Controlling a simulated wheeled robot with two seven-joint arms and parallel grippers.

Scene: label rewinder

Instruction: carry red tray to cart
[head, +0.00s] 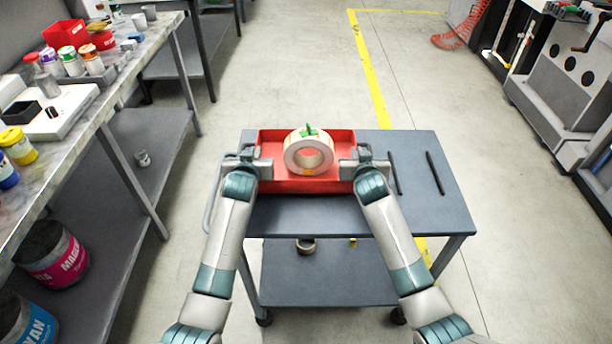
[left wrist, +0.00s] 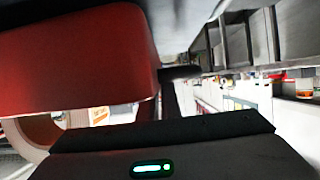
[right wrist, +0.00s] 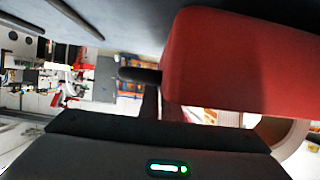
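The red tray (head: 305,186) is at the back of the grey cart's top (head: 310,217), level as far as I can see. Whether it rests on the top or hangs just above it is hard to tell. A label roll (head: 308,157) with a green piece on it stands in the tray. My left gripper (head: 262,166) is shut on the tray's left end wall, and my right gripper (head: 350,166) is shut on its right end wall. The tray's wall also shows close up in the left wrist view (left wrist: 80,60) and the right wrist view (right wrist: 240,65); the inner fingers are hidden.
Two dark bars (head: 435,173) lie on the cart's right side. A ring (head: 305,246) lies on its lower shelf (head: 330,275). A cluttered workbench (head: 105,110) stands left and a grey machine (head: 575,75) right. The floor beyond the cart is clear.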

